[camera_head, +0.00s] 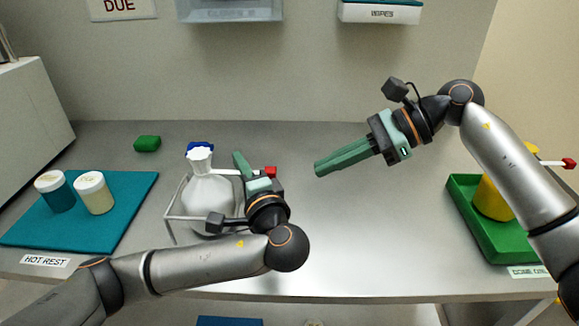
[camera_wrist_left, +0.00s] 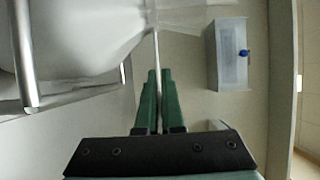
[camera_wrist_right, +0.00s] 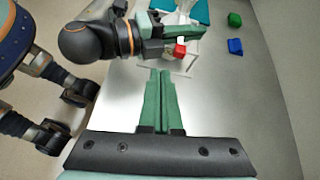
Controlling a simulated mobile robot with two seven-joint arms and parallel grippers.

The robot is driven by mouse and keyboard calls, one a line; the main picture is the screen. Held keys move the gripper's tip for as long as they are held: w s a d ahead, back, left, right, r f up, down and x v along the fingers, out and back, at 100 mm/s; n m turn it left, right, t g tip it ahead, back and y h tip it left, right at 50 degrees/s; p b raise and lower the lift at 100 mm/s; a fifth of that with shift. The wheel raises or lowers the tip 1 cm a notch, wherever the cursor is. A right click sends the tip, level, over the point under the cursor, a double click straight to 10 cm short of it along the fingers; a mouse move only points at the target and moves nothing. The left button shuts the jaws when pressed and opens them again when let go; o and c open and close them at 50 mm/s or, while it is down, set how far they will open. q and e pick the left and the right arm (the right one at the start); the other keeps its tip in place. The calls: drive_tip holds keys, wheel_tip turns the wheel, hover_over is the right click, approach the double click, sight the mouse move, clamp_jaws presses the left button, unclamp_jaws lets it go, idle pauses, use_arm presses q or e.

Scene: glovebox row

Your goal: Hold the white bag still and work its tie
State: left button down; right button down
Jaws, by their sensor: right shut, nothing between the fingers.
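The white bag (camera_head: 208,197), with a gathered, ruffled neck, stands upright in a pale wire frame (camera_head: 171,217) left of centre. A thin white tie (camera_head: 228,171) runs right from its neck, with a red end (camera_head: 270,171). My left gripper (camera_head: 239,158) is beside the neck; its fingers hide part of the tie. In the left wrist view, the tie (camera_wrist_left: 156,52) passes between the nearly closed fingers (camera_wrist_left: 160,76), and the bag (camera_wrist_left: 80,35) fills the upper left. My right gripper (camera_head: 318,169) is shut and empty, to the right of the bag and apart from it.
A teal mat (camera_head: 125,215) with two lidded jars is at the left. A green block (camera_head: 147,143) and a blue block (camera_head: 200,147) lie behind. A green tray (camera_head: 470,215) holding a yellow container (camera_head: 492,200) is at the right. The middle bench is clear.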

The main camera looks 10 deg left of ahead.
wheel_tip(320, 180, up, 5)
drive_tip(key=s+d+n+t+h, duration=0.15)
drive_tip(key=n+t+h, duration=0.4)
drive_tip(key=n, duration=1.15)
drive_tip(key=w+a+f, duration=0.2)
drive_tip(key=a+f, duration=0.6)
drive_tip(key=shift+w+a+y, duration=0.2)
drive_tip(key=shift+a+y, duration=0.1)
drive_tip(key=shift+y, duration=0.05)
